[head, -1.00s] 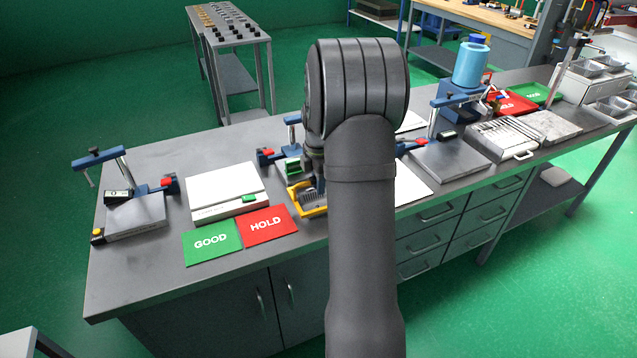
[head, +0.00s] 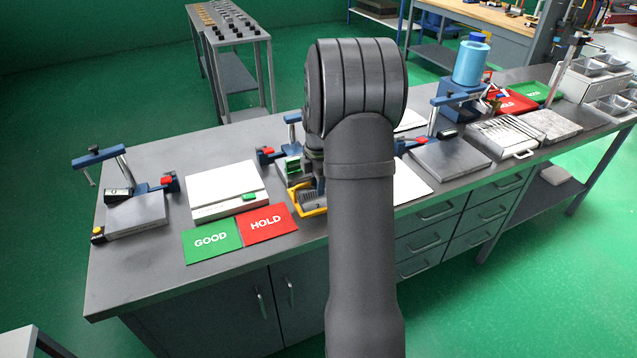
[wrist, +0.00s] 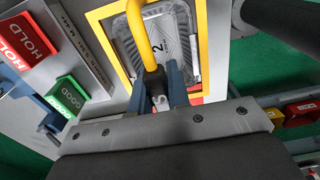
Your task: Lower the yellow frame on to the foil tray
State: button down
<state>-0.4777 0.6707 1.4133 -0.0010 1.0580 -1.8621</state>
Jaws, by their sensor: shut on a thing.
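The yellow frame (wrist: 203,45) is a rectangular border with a raised yellow handle. In the wrist view the silver foil tray (wrist: 180,40), marked with a 2, shows inside its opening. My gripper (wrist: 161,88) is shut on the handle of the frame. In the head view my arm hides most of the gripper; the yellow frame (head: 313,213) shows at its left side, with part of the foil tray (head: 308,197) visible inside it. I cannot tell whether the frame touches the tray.
Left of the frame lie the green GOOD card (head: 211,241) and red HOLD card (head: 267,224), with a white board (head: 222,184) behind them. A blue clamp stand (head: 295,130) rises behind the frame. Another clamp fixture (head: 138,215) stands at the left.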

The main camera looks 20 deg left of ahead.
jog(key=shift+f, duration=0.15)
jog(key=c, duration=1.3)
grip_release()
notch_tip(320, 180, up, 18)
jog(key=shift+f, duration=0.25)
jog(key=shift+f, duration=0.15)
notch_tip(320, 180, down, 17)
jog(key=shift+f, duration=0.1)
